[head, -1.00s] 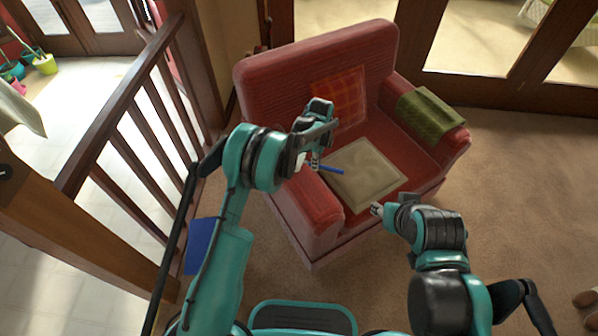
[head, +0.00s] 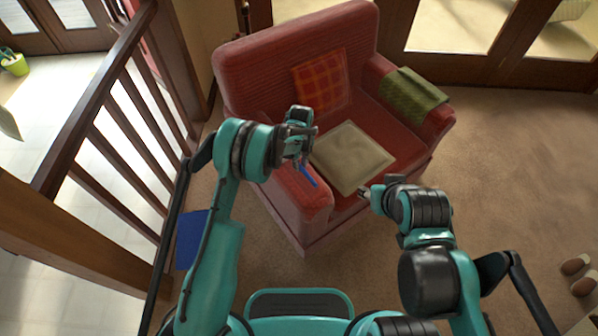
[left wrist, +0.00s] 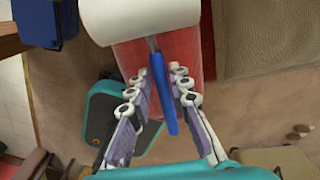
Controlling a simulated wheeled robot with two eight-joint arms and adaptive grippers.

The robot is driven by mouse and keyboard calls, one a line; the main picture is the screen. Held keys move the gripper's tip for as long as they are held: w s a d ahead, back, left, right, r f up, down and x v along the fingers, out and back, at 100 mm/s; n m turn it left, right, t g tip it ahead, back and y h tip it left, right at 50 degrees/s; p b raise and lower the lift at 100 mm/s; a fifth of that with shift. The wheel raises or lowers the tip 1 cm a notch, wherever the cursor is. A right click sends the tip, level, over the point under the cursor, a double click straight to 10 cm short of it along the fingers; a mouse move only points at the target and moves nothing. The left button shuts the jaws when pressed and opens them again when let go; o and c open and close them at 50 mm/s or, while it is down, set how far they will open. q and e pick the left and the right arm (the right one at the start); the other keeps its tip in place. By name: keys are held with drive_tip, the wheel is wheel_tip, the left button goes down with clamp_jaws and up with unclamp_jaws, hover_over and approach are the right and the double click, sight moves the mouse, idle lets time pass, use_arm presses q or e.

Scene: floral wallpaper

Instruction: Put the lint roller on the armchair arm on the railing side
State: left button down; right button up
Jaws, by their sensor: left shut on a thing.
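The lint roller has a blue handle (head: 309,177) and a white roll (left wrist: 140,18). My left gripper (head: 303,152) is shut on it, with the handle between the fingers in the left wrist view (left wrist: 157,92). It is held above the red armchair (head: 240,60), near the inner side of the armchair arm on the railing side (head: 303,195). In the head view the roll is hidden behind the gripper. My right gripper (head: 367,196) is by the seat's front edge; its fingers are too small to read.
A beige cushion (head: 352,158) lies on the seat and a plaid pillow (head: 320,80) leans on the backrest. A green cloth (head: 413,93) covers the other arm. The wooden railing (head: 105,85) runs along the left. Carpet at right is mostly free, with slippers (head: 577,275) near the edge.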

use_arm(q)
drive_tip(key=shift+s+a+f, duration=0.1)
drive_tip(key=shift+a+f, duration=0.05)
wheel_tip(320, 180, down, 4)
drive_tip(key=shift+f+b, duration=0.1)
drive_tip(key=shift+b, duration=0.9)
drive_tip(key=shift+r, duration=0.2)
drive_tip(key=shift+f, duration=0.2)
drive_tip(key=c, duration=1.4)
unclamp_jaws()
